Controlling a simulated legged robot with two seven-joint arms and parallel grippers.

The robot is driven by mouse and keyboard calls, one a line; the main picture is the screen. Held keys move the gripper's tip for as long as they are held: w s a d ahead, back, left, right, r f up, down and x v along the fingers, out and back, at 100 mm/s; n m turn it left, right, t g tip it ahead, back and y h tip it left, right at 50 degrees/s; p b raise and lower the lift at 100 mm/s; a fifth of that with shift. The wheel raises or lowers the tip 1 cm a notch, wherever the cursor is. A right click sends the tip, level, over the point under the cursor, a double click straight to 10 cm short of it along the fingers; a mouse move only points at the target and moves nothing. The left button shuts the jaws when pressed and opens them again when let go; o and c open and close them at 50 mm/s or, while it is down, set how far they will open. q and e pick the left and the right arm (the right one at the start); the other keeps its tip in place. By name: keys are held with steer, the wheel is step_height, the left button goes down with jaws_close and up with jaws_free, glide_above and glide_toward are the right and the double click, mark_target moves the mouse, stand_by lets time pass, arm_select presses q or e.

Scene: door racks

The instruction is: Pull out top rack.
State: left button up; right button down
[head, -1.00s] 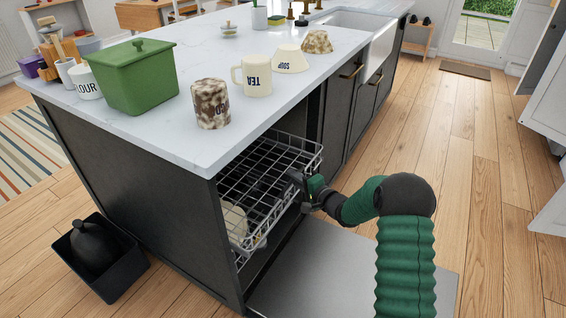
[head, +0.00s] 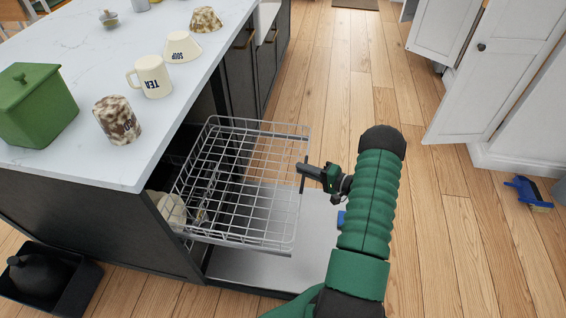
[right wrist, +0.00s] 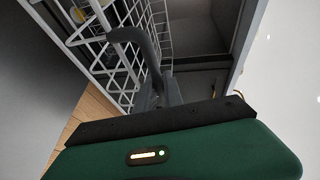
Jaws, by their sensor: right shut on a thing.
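The top rack (head: 245,190) is an empty-looking grey wire basket. It stands well out of the dishwasher under the island counter, above the lowered metal door (head: 262,268). My right gripper (head: 303,172) is at the rack's front edge, on its right side in the head view, and is shut on it. In the right wrist view the dark gripper fingers (right wrist: 145,65) are against the white wires of the rack (right wrist: 110,50). The exact grip point is hard to make out. My left gripper is not in view.
A pale dish (head: 170,210) shows lower down, near the dishwasher opening. On the counter (head: 60,150) stand a green box (head: 35,110), a TEA mug (head: 153,77), a brown-spotted cup (head: 117,120) and a SOUP bowl (head: 182,47).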

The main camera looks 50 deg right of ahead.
steer(key=shift+s+d+f, duration=0.15)
steer(key=shift+s+d, duration=0.2)
steer(key=shift+s, duration=0.35)
steer(key=shift+s+d+f, duration=0.1)
steer(key=shift+s+d, duration=0.2)
steer(key=shift+s, duration=0.35)
steer(key=c, duration=1.5)
jaws_free()
steer(key=shift+w+d, duration=0.1)
steer(key=shift+r, duration=0.1)
steer(key=p+v, duration=0.2)
steer(key=v, duration=1.4)
steer(key=shift+s+p, duration=0.35)
steer(key=shift+s, duration=0.05)
steer(key=shift+d, duration=0.1)
